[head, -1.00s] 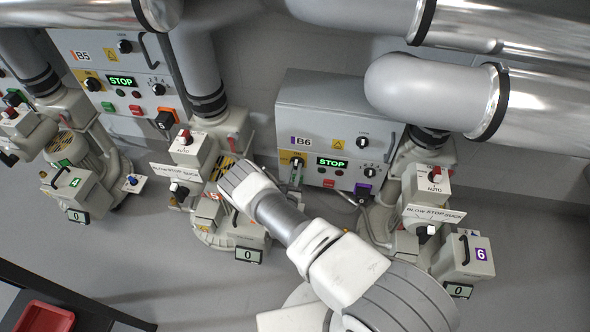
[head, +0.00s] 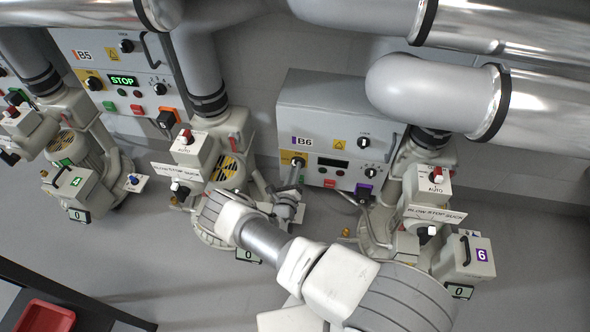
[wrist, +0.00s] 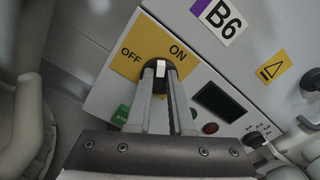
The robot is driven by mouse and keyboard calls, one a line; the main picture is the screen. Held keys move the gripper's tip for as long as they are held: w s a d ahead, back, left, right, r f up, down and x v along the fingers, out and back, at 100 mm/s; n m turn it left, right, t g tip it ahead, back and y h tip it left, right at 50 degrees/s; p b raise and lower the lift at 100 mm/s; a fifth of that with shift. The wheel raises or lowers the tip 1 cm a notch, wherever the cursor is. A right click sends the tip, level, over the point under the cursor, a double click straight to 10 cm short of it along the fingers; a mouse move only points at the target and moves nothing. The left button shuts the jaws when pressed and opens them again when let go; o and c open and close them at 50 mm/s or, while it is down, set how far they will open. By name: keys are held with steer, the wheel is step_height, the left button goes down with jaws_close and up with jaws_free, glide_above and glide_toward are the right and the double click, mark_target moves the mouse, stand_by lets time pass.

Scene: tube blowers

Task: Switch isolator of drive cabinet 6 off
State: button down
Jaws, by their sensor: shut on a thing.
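Drive cabinet 6 (head: 335,112) is the grey box labelled B6. The B6 label (wrist: 222,18) also shows in the wrist view. Its isolator is a dark rotary knob (wrist: 160,70) with a white mark, on a yellow plate (wrist: 128,66) lettered OFF and ON. My gripper (wrist: 161,78) is shut on this knob, one finger on each side. The fingers hide part of the knob; its exact angle is hard to read. In the head view my gripper (head: 297,178) reaches the cabinet's lower left, where the yellow plate (head: 287,157) shows. The cabinet's display (head: 333,162) is dark.
Cabinet B5 (head: 90,45), at upper left, shows a green STOP display. Blower units with pipes flank the cabinet. A red bin (head: 45,317) is at lower left.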

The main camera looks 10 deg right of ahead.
steer(key=shift+a+n, duration=0.1)
steer(key=shift+n, duration=1.2)
steer(key=c, duration=0.8)
jaws_free()
steer(key=shift+f, duration=0.1)
step_height(320, 180, up, 4)
steer(key=p, duration=0.2)
steer(key=shift+p, duration=0.35)
steer(key=s+d+r+p, duration=0.5)
steer(key=d+r, duration=0.2)
steer(key=d, duration=0.3)
steer(key=shift+s, duration=0.4)
